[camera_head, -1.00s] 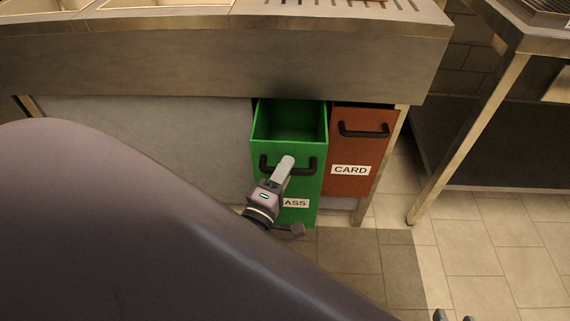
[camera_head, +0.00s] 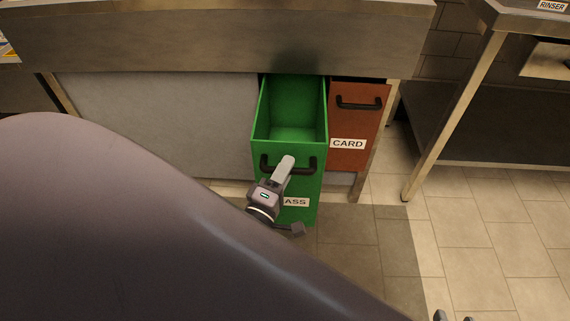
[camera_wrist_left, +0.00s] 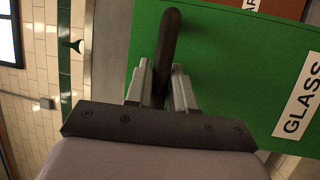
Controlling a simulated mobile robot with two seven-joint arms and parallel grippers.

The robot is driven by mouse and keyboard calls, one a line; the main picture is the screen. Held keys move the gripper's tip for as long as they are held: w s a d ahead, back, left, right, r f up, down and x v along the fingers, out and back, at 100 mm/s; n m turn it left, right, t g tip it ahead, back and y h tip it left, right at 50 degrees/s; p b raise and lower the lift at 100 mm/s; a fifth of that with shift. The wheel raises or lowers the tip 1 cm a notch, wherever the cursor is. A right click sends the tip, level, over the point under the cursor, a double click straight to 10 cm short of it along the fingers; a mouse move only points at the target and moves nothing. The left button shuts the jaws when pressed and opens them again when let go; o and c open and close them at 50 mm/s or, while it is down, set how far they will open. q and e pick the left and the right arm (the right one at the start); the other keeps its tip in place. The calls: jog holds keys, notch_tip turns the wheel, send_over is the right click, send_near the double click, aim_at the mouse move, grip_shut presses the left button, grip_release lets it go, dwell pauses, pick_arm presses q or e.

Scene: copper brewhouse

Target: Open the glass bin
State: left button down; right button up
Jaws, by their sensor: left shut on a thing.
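The glass bin (camera_head: 265,125) is a green, open-topped pull-out bin with a black bar handle (camera_head: 308,166) and a white label partly hidden by my left gripper. It stands pulled out from under the steel counter, and its inside shows as bare green walls and floor. My left gripper (camera_head: 285,163) is at the handle on the bin's front. In the left wrist view its two fingers are shut on the dark handle (camera_wrist_left: 168,45), one on each side, beside the GLASS label (camera_wrist_left: 302,103). Two small tips of my right gripper (camera_head: 454,317) show at the bottom edge, apart, with nothing seen between them.
The brown card bin (camera_head: 360,115) stands beside the glass bin on the right, further back under the counter (camera_head: 220,40). A steel table (camera_head: 490,18) with a leg (camera_head: 445,130) stands at the right. Tiled floor (camera_head: 490,230) is clear in front.

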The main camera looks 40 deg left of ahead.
pick_arm(q)
jog(key=shift+s, duration=0.1)
dwell(0.3)
jog(key=c, duration=1.1)
grip_release()
jog(key=shift+o, duration=0.2)
